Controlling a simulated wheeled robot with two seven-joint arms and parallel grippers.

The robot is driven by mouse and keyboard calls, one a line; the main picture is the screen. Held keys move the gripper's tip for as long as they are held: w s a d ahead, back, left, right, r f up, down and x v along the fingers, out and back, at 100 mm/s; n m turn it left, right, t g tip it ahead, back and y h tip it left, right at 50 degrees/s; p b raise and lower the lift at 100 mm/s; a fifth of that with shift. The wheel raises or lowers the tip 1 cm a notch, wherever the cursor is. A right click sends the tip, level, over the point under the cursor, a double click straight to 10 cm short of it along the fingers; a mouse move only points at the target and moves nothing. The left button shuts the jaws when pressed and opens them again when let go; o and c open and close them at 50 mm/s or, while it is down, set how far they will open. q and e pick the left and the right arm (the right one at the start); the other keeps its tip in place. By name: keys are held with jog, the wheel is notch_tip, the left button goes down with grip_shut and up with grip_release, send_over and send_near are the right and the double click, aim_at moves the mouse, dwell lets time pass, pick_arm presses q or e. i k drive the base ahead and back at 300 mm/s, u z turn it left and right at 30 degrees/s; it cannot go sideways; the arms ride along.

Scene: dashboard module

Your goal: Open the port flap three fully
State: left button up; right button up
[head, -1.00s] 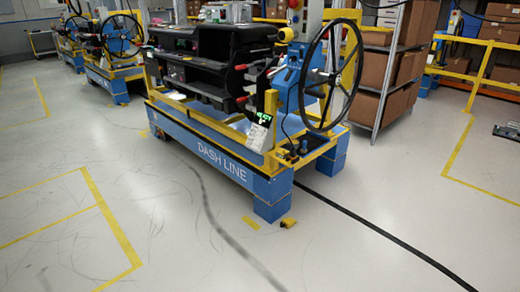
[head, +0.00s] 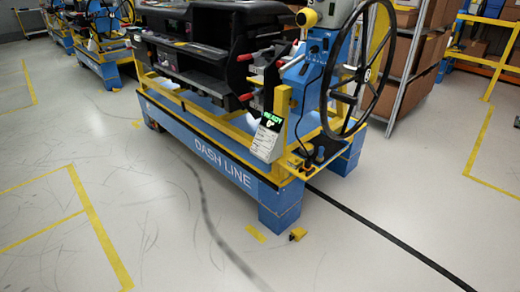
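The black dashboard module (head: 210,62) is mounted on a blue and yellow cart (head: 215,150) marked DASH LINE. It has open bays, and red knobs or handles show at its right end. I cannot make out port flap three at this distance. Neither of my grippers is in view.
A large black handwheel (head: 358,70) stands at the cart's right end beside a blue bracket (head: 303,70). Shelves with cardboard boxes (head: 405,65) stand behind.

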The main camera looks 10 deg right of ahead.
aim_at(295, 160)
jog(key=z, duration=0.15)
jog(key=i, duration=0.95)
jog(key=z, duration=1.15)
jog(key=i, duration=0.5)
jog(key=z, duration=0.5)
